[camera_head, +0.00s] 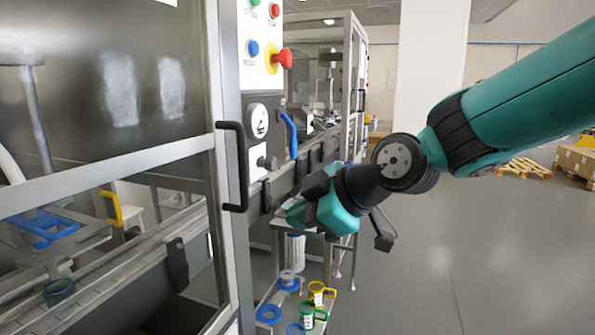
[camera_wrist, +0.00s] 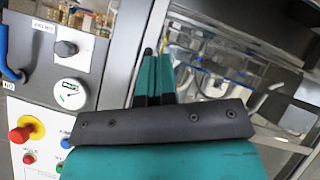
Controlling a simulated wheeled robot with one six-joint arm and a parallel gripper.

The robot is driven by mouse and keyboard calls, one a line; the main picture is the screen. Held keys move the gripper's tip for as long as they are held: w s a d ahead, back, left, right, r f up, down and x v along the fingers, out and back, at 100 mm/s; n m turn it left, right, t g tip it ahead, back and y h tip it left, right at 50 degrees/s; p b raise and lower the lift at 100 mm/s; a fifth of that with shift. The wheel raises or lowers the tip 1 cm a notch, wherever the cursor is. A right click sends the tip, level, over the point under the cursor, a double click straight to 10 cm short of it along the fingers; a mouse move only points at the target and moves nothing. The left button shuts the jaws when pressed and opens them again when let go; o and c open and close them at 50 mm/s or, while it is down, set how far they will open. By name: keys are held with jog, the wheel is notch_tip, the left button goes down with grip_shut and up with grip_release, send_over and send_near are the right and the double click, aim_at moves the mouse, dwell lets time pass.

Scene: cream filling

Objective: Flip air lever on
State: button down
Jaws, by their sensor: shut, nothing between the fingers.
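The blue air lever (camera_head: 289,135) is on the side of the grey machine panel, right of the round gauge, and it hangs downward from its upper end. It also shows at the left edge of the wrist view (camera_wrist: 10,62), partly cut off. My gripper (camera_head: 290,207) is below the lever and the panel, apart from both. In the wrist view my gripper's teal fingers (camera_wrist: 153,62) are together with nothing between them, in front of the machine frame, right of the gauge (camera_wrist: 70,94).
A black door handle (camera_head: 234,166) sticks out left of the gauge. A black knob (camera_head: 267,163) sits below the gauge. A red emergency button (camera_head: 284,58) stands out above the lever. A small table (camera_head: 262,300) with colored cups is below. Open floor lies to the right.

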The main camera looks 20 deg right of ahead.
aim_at(296, 155)
jog(key=w+d+r+n+t+b, duration=0.1)
jog(key=w+d+n+t+b, duration=0.1)
jog(key=w, duration=0.5)
jog(key=w+d+r+n+t+h+b, duration=0.1)
jog(key=w+d+n+t, duration=0.3)
jog(key=w+d+t, duration=0.2)
jog(key=shift+w+d+r+n+t+b, duration=0.4)
jog(key=shift+w+t, duration=0.2)
jog(key=shift+w, duration=0.4)
jog(key=p+x, duration=0.1)
jog(key=x, duration=0.3)
jog(key=d+p+x, duration=0.1)
jog(key=p+x, duration=0.1)
jog(key=x, duration=0.2)
jog(key=p+x, duration=0.1)
jog(key=x, duration=0.2)
jog(key=shift+w+d+p, duration=0.25)
jog(key=shift+w+p, duration=0.1)
jog(key=shift+w, duration=0.35)
jog(key=shift+w+d+f, duration=0.15)
jog(key=shift+w+d, duration=0.1)
jog(key=shift+w, duration=0.4)
jog(key=shift+f+b, duration=0.2)
jog(key=shift+b, duration=0.2)
